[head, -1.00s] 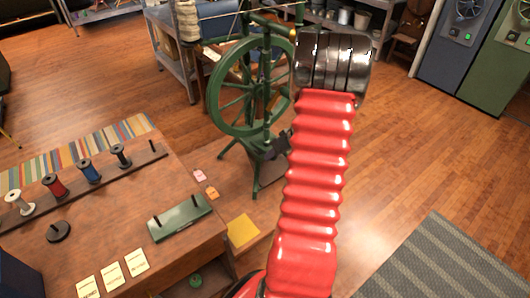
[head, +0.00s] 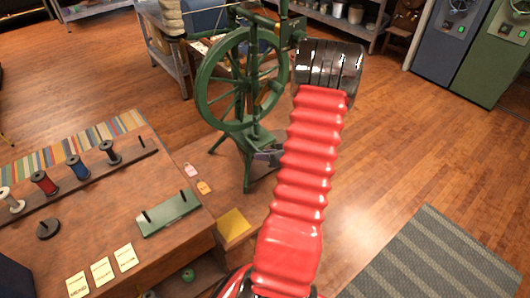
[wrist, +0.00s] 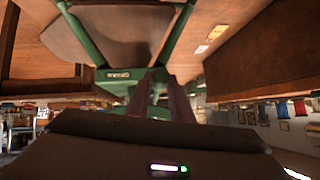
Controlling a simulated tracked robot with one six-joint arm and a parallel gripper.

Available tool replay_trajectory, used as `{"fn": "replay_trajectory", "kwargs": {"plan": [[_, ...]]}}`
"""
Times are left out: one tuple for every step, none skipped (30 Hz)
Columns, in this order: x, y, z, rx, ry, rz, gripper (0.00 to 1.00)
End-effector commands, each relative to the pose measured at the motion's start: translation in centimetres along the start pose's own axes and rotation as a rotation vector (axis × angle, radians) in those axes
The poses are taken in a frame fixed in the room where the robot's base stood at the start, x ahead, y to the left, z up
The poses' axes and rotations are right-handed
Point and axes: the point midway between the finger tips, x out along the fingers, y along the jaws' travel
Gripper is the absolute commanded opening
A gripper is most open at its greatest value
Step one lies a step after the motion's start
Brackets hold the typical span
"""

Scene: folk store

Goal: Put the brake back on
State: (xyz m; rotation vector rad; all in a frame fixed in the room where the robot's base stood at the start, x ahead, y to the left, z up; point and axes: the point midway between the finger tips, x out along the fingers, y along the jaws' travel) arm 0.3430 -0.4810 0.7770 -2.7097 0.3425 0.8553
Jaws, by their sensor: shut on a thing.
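The green spinning wheel (head: 240,80) stands upright on the floor beyond the workbench. A green bar with a white label (wrist: 118,75) lies directly beyond the fingers, joined to green framework around a brown board (wrist: 125,35). My gripper is shut on a part near this green frame. I cannot make out the brake or whether the held part is it.
The brown workbench (head: 110,220) at left carries several thread spools (head: 78,167), a green two-peg stand (head: 168,214) and paper cards (head: 101,271). A grey rug (head: 435,262) is at lower right.

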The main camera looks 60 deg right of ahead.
Motion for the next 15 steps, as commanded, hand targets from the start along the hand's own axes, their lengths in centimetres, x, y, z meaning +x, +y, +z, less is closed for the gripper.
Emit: {"fn": "replay_trajectory", "kwargs": {"plan": [[-0.2, 0.39, 0.58, 0.006, 0.001, 0.008, 0.0], [-0.18, 0.39, 0.61, 0.006, 0.007, 0.007, 0.0], [-0.16, 0.41, 0.64, 0.004, 0.013, 0.007, 0.0], [-0.16, 0.43, 0.67, 0.004, 0.017, 0.007, 0.0], [-0.15, 0.45, 0.7, 0.004, 0.02, 0.006, 0.0], [-0.15, 0.46, 0.75, 0.004, 0.023, 0.006, 0.0], [-0.15, 0.47, 0.77, 0.004, 0.024, 0.006, 0.0], [-0.15, 0.47, 0.8, 0.003, 0.026, 0.006, 0.0], [-0.15, 0.48, 0.82, 0.003, 0.027, 0.006, 0.0], [-0.15, 0.48, 0.83, 0.003, 0.028, 0.005, 0.0], [-0.15, 0.48, 0.83, 0.003, 0.028, 0.005, 0.0], [-0.15, 0.48, 0.84, 0.003, 0.028, 0.005, 0.0], [-0.15, 0.48, 0.85, 0.003, 0.028, 0.005, 0.0], [-0.16, 0.48, 0.86, 0.003, 0.028, 0.005, 0.0], [-0.16, 0.49, 0.87, 0.004, 0.028, 0.005, 0.0]]}}
